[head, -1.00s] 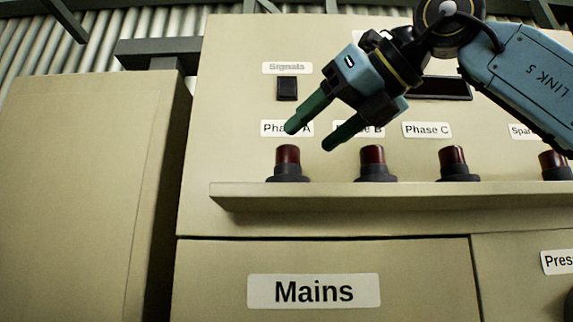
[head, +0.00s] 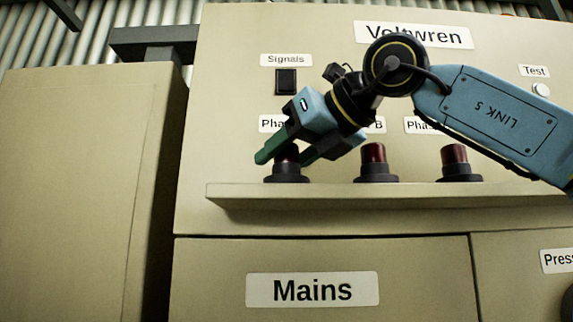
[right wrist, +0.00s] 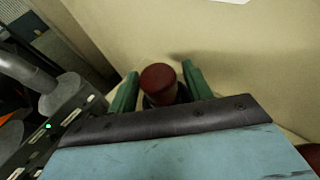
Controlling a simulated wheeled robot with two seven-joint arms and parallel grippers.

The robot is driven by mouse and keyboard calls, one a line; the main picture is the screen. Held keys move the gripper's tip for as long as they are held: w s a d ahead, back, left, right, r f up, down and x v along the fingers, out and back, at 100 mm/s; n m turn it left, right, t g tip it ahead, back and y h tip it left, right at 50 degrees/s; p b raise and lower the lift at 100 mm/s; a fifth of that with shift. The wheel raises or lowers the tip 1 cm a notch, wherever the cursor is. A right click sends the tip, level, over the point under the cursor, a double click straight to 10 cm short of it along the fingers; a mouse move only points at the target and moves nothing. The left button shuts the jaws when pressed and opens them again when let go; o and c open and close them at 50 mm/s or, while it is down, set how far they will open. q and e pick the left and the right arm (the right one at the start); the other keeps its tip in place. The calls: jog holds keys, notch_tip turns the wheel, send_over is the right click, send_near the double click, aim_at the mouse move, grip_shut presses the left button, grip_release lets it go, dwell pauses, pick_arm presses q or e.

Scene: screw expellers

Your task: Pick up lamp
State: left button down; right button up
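Several dark red lamps with black bases stand on a ledge of the beige panel. The lamp under the Phase A label (head: 287,173) is at the left end, partly covered by my right gripper (head: 283,157). In the right wrist view that red lamp (right wrist: 159,82) sits between the two green fingers of my right gripper (right wrist: 160,90), with a gap to the right finger. The gripper is open around it. The Phase B lamp (head: 374,161) and Phase C lamp (head: 455,162) stand to the right. My left gripper is out of view.
The ledge (head: 370,196) runs along the panel below the lamps. A black switch (head: 286,82) under the Signals label is above. A beige cabinet (head: 80,190) stands at the left. A Mains sign (head: 312,290) is below.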

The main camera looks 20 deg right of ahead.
jog(key=c, duration=0.7)
jog(key=shift+c, duration=0.3)
jog(key=shift+r, duration=0.15)
